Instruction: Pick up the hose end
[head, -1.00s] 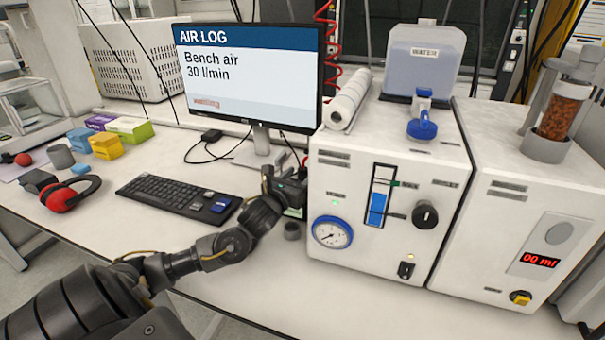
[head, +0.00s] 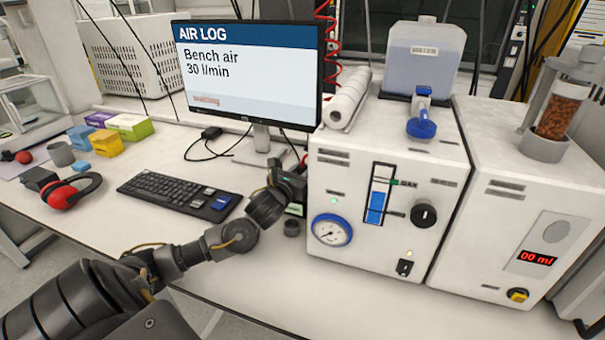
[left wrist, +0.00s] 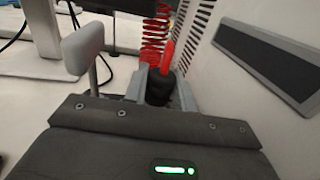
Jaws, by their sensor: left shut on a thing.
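The hose end shows in the left wrist view as a black fitting (left wrist: 159,86) with a red stem. A red coiled hose (left wrist: 157,38) hangs behind it; the coil also shows in the head view (head: 333,45). My left gripper (left wrist: 162,92) is shut on the black fitting, with a grey finger on each side. In the head view my left gripper (head: 289,186) is close to the left side of the white gauge unit (head: 345,185), and it hides most of the hose end there. My right gripper is in neither view.
A monitor (head: 250,75) and keyboard (head: 178,191) stand left of the gripper. A paper roll (head: 347,100) lies on the gauge unit. The front bench strip is clear.

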